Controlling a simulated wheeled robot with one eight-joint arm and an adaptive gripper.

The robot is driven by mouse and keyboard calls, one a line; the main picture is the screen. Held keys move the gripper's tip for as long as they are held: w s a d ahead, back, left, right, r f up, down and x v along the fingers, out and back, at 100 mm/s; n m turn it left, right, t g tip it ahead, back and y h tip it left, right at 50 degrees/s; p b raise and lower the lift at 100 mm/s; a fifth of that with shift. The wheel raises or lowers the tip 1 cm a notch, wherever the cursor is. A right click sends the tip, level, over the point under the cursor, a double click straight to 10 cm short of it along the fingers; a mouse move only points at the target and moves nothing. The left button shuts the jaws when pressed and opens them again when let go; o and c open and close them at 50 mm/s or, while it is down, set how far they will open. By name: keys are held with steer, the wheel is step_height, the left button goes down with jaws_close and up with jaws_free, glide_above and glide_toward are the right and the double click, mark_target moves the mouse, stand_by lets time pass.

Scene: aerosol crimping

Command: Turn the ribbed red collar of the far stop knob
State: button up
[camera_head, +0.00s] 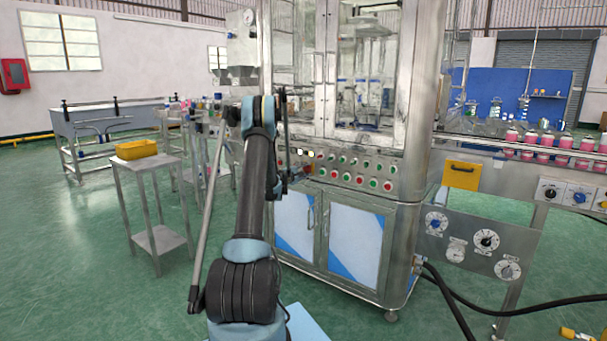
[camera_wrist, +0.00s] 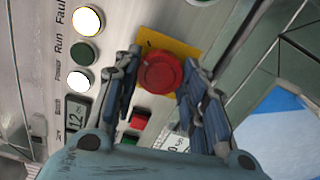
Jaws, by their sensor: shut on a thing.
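The red stop knob (camera_wrist: 161,74) sits on a yellow plate (camera_wrist: 186,47) on the machine's panel. In the wrist view its round red face shows between my fingers. My gripper (camera_wrist: 162,64) is shut on the knob, one blue-grey finger on each side. The ribs of its collar are not clear at this size. In the head view my arm reaches to the left part of the panel, where my gripper (camera_head: 290,170) shows small and dark. The knob is too hidden there to make out.
In the head view a row of buttons (camera_head: 346,177) runs right along the panel. A steel side table (camera_head: 140,168) with a yellow bin stands left.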

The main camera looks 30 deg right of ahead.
steer(key=shift+s+m, duration=0.15)
steer(key=shift+m, duration=1.05)
steer(key=shift+d, duration=0.1)
steer(key=o, duration=1.1)
steer(key=shift+f, duration=0.15)
steer(key=shift+c, duration=0.2)
steer(key=shift+a, duration=0.25)
steer(key=v, duration=1.1)
steer(key=shift+a, duration=0.3)
